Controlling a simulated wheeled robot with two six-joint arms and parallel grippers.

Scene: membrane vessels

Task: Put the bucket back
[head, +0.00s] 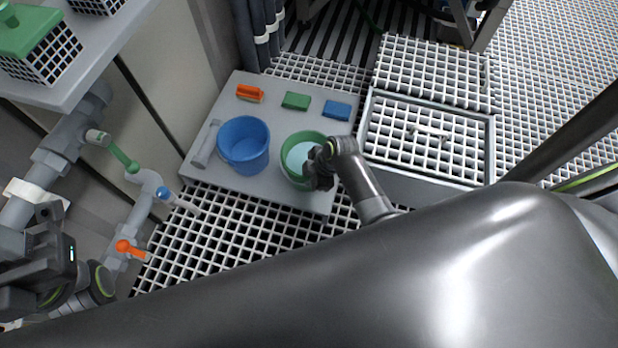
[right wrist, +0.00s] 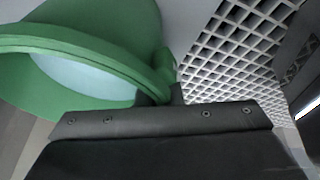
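The green bucket (head: 288,178) stands at the right front of the grey platform (head: 235,184), with a pale bluish surface inside it. In the right wrist view the green bucket (right wrist: 130,22) fills the upper left. My right gripper (head: 319,168) is at the right side of its rim, and its dark fingertips (right wrist: 163,95) appear closed around the rim. They partly hide that side. The blue bucket (head: 243,147) stands upright to the left on the same platform. Dark parts of my left arm show at the left edge, and its fingers cannot be made out.
Orange (head: 250,92), green (head: 296,101) and blue (head: 337,110) brushes lie along the platform's back. A grey tool (head: 206,143) lies at its left edge. Pipes with coloured valve handles stand at left. A grating-topped box (head: 425,140) stands close on the right.

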